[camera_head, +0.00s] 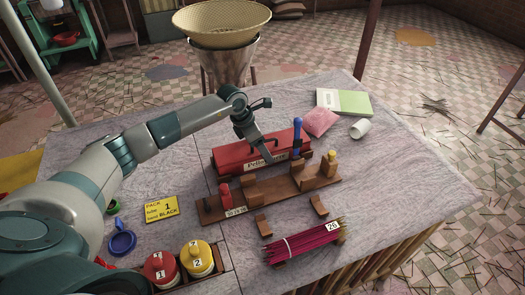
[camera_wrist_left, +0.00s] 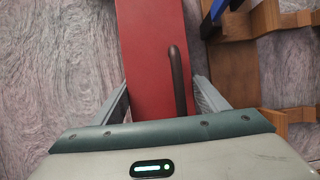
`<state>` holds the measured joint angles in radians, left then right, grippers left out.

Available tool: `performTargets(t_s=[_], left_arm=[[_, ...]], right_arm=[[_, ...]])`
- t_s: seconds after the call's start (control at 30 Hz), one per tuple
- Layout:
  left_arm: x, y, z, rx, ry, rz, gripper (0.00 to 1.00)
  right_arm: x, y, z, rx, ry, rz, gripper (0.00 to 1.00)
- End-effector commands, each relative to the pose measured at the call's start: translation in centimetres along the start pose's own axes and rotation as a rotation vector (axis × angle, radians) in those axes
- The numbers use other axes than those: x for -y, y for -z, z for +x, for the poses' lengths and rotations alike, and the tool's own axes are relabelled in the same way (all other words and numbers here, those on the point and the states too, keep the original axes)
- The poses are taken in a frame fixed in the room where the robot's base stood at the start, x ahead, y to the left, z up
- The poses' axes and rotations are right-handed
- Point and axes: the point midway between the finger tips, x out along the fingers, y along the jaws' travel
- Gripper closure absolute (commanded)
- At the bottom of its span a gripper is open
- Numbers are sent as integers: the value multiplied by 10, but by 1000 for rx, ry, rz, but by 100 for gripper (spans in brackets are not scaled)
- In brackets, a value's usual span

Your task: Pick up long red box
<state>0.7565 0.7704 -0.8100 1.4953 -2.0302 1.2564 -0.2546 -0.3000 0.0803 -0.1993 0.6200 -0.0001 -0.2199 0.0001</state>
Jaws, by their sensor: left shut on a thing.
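The long red box (camera_head: 232,156) lies on the grey table behind a wooden rack, with lettering on its front face. My left gripper (camera_head: 262,150) comes down over the box from above, and its fingers are shut on it around the middle. In the left wrist view the red box (camera_wrist_left: 150,60) runs between the two fingers (camera_wrist_left: 160,100), with a dark curved handle on its top. The box looks to be resting on the table or very close to it; I cannot tell which. My right gripper is in neither view.
The wooden rack (camera_head: 270,195) with red, blue and yellow pieces stands close in front of the box. A bundle of magenta sticks (camera_head: 305,241), red and yellow bottles (camera_head: 198,258) and a yellow card (camera_head: 161,209) lie nearer. A green book (camera_head: 352,103), pink packet (camera_head: 320,121) and white cup (camera_head: 360,128) are behind right.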

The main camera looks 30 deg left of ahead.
Motion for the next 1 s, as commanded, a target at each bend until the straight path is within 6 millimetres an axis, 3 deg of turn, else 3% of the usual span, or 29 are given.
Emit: performTargets(t_s=[0.6,1.0], left_arm=[[-2,-32,-76,5,-6,2,70],[-1,-37,-88,3,-3,1,70]], right_arm=[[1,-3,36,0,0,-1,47],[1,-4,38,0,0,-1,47]])
